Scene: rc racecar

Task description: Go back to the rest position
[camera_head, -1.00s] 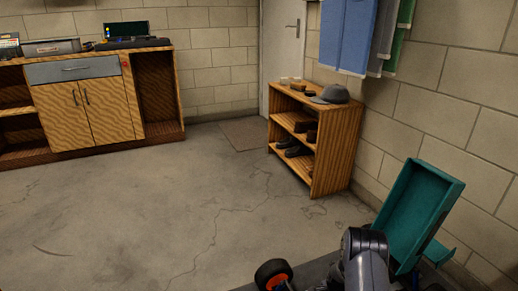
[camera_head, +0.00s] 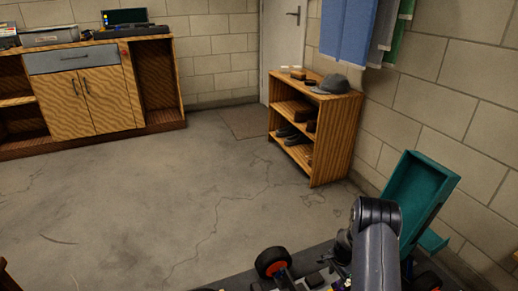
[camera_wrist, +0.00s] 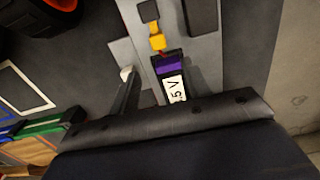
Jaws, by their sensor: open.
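My arm (camera_head: 375,245) reaches down at the lower right of the head view, and my gripper is hidden there. In the wrist view, one finger of my gripper (camera_wrist: 128,88) shows, apart from the battery beside it. My gripper is open, and nothing shows held. The battery (camera_wrist: 172,84), dark and purple with a white "5 V" label, lies on or just above a grey plate (camera_wrist: 182,45); its lower end is hidden by a black bar. A yellow connector (camera_wrist: 157,41) is at its upper end.
The racecar's orange-hubbed wheel (camera_head: 272,263) shows beside my arm. A teal open box (camera_head: 422,190) stands tilted at the right, close to my arm and the block wall. A shoe shelf (camera_head: 318,130) and cabinet (camera_head: 95,100) stand farther back. The concrete floor (camera_head: 140,215) between is clear.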

